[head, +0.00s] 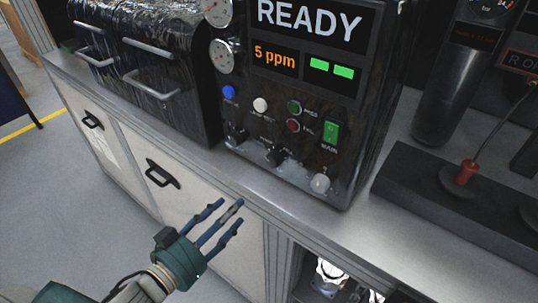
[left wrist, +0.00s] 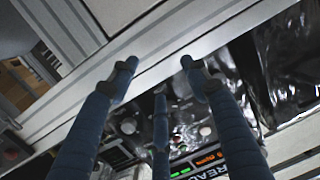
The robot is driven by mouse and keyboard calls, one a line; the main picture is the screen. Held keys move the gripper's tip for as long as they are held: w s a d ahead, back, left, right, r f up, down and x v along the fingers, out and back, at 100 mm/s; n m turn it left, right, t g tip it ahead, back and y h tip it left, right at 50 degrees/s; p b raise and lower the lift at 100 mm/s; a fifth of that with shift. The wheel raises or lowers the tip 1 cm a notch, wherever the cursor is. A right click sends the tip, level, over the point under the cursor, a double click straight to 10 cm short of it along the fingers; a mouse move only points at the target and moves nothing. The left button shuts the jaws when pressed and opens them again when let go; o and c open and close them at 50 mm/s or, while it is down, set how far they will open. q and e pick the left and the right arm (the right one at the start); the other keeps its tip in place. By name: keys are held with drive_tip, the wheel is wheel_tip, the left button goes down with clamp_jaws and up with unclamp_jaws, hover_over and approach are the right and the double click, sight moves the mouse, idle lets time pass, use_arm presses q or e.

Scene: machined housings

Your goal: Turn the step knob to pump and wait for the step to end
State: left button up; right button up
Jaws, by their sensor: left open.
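A black tester with a control panel (head: 262,112) stands on the bench. Its display (head: 310,20) reads READY, with an orange 5 ppm readout (head: 275,58) and two green bars. Two black knobs, one at the left (head: 236,135) and one in the middle (head: 274,155), sit low on the panel; their labels are too small to read, so I cannot tell which is the step knob. My left gripper (head: 232,209) is open and empty, in front of the bench edge, below and apart from the panel. In the left wrist view the panel (left wrist: 190,140) appears upside down, partly hidden behind the fingers.
The metal bench top (head: 290,185) has a narrow clear strip before the panel. A black double-handled case (head: 150,70) stands left. At right are a dark cylinder (head: 440,100) and a black block (head: 430,195) with a red plug (head: 466,172). Drawer handles (head: 162,174) project below.

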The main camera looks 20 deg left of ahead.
use_arm(q)
drive_tip(key=t+h, duration=0.1)
drive_tip(key=h, duration=0.1)
approach(271, 162)
drive_tip(key=s, duration=0.2)
drive_tip(key=shift+m, duration=0.4)
drive_tip(key=p+x, duration=0.1)
drive_tip(key=x, duration=0.2)
drive_tip(key=p+x, duration=0.1)
drive_tip(key=x, duration=0.2)
drive_tip(key=p+x, duration=0.2)
drive_tip(key=x, duration=0.1)
drive_tip(key=shift+w+a, duration=0.3)
drive_tip(key=shift+w, duration=0.15)
drive_tip(key=shift+w+d, duration=0.15)
drive_tip(key=shift+w, duration=0.2)
drive_tip(key=shift+f, duration=0.1)
use_arm(e)
drive_tip(key=r, duration=0.4)
drive_tip(key=shift+w+a+r, duration=0.15)
drive_tip(key=shift+a+r, duration=0.05)
drive_tip(key=shift+r, duration=0.15)
use_arm(q)
drive_tip(key=c, duration=1.1)
drive_tip(key=shift+c, duration=0.2)
use_arm(e)
drive_tip(key=shift+a, duration=0.3)
